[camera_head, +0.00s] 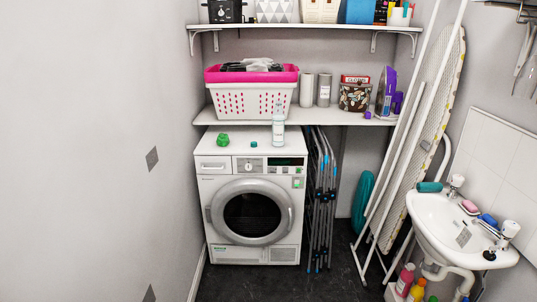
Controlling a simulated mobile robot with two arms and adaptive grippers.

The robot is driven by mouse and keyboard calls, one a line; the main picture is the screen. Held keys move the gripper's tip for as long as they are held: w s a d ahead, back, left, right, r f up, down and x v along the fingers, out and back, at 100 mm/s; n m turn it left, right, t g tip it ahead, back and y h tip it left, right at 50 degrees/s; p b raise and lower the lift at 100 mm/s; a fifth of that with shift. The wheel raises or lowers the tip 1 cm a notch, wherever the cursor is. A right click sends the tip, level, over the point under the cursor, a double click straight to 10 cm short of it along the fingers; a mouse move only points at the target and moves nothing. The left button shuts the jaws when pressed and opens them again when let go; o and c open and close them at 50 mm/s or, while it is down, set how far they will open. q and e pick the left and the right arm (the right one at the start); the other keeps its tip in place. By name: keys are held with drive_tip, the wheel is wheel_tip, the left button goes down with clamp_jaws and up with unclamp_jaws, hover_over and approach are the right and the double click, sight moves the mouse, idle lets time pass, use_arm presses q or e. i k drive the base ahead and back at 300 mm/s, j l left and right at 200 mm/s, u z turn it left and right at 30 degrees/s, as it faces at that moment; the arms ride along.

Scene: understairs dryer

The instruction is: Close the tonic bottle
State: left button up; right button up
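Neither of my grippers shows in the head view.
A green lumpy object (223,140) sits at the dryer's left front. A shelf (240,117) with a pink-and-white basket (250,98) hangs above the dryer. Folded racks (321,195) stand right of it; a sink (440,215) is at right.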

sight(277, 116)
drive_tip(key=i+j, duration=0.45)
drive_tip(key=i+u, duration=0.25)
drive_tip(key=i, duration=0.3)
drive_tip(key=i+l+u, duration=0.3)
drive_tip(key=i, duration=0.25)
drive_tip(key=i+l+u, duration=0.25)
drive_tip(key=i, duration=0.3)
drive_tip(key=i+l+u, duration=0.3)
drive_tip(key=i+l, duration=0.1)
drive_tip(key=i, duration=0.1)
